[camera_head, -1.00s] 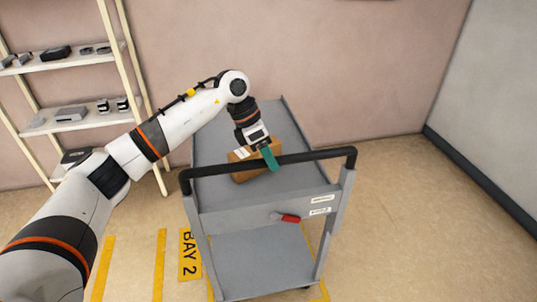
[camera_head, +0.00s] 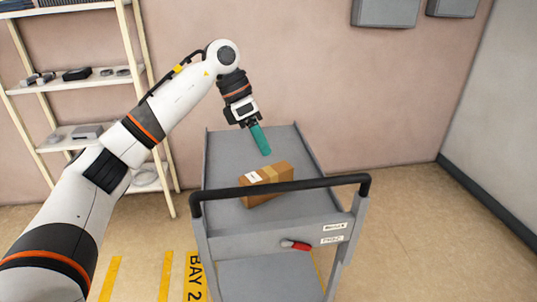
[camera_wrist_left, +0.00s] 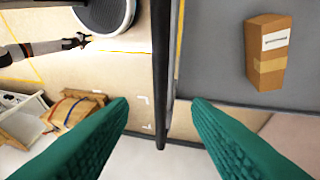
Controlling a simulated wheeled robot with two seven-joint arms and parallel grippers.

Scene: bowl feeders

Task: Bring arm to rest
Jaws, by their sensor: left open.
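My left gripper (camera_head: 261,140) is raised above the grey cart, its teal fingers pointing down. In the left wrist view the two teal fingers (camera_wrist_left: 160,125) stand wide apart with nothing between them. A brown cardboard box (camera_head: 266,184) with a white label and a tan tape band lies on the cart's top shelf, below and apart from the gripper. The box also shows in the left wrist view (camera_wrist_left: 267,52), at the upper right. My right gripper does not show in the head view.
The grey cart (camera_head: 225,175) has a black push handle (camera_head: 280,186) at its near side and a red lever (camera_head: 296,245) below it. A shelf rack (camera_head: 75,86) with small devices stands at the left. Floor at the right is clear.

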